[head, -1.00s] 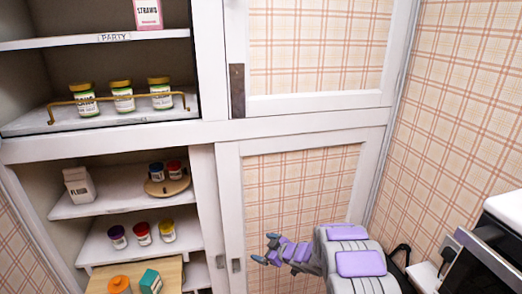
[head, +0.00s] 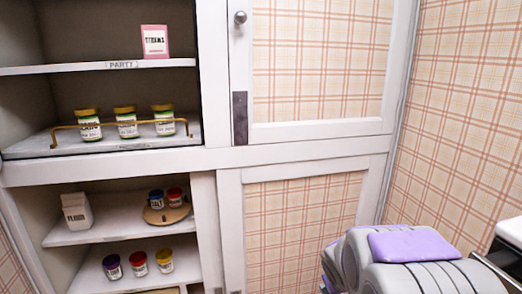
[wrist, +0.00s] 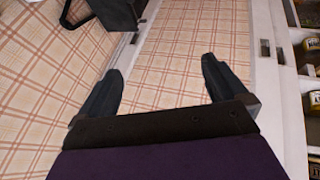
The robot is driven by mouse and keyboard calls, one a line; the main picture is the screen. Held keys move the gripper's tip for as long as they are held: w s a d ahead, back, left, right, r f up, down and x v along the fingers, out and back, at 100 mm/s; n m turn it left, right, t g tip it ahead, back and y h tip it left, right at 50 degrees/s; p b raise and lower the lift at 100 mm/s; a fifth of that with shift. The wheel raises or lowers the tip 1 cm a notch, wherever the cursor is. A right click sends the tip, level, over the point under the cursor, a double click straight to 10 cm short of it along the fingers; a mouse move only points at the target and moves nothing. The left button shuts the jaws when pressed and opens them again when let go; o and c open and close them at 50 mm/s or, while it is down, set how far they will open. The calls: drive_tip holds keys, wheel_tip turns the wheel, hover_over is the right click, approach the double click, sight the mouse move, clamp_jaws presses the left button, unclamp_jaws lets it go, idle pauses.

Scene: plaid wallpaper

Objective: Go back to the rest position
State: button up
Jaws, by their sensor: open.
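My gripper (wrist: 160,90) shows in the wrist view with its two dark fingers spread apart and nothing between them. Behind the fingers is a plaid cabinet door panel (wrist: 180,55). In the head view the gripper's fingers are out of sight. Only my purple and grey arm (head: 400,255) shows there, at the lower right in front of the plaid lower cabinet door (head: 305,230).
An open white cabinet stands at left. Its upper shelf (head: 110,142) holds green-labelled jars, and its lower shelves hold a flour carton (head: 76,211), small jars and a round wooden board (head: 168,213). A dark appliance (head: 508,262) stands at the right edge.

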drive_tip(key=s+a+r+m+g, duration=0.1)
drive_tip(key=s+r+m+g, duration=0.1)
drive_tip(key=s, duration=1.4)
drive_tip(key=shift+s+g+b, duration=0.25)
drive_tip(key=shift+g+b, duration=0.05)
drive_tip(key=shift+g, duration=0.5)
drive_tip(key=s+a+g+y, duration=0.1)
drive_tip(key=s+a, duration=0.1)
drive_tip(key=s, duration=0.4)
drive_tip(key=s+a+g+y, duration=0.1)
drive_tip(key=s+a, duration=0.1)
drive_tip(key=s, duration=0.5)
drive_tip(key=s+a+m+g, duration=0.1)
drive_tip(key=s+a+g, duration=0.1)
drive_tip(key=s, duration=0.5)
drive_tip(key=shift+a+r+y+b, duration=0.3)
drive_tip(key=shift+a+y, duration=0.1)
drive_tip(key=shift+c, duration=0.3)
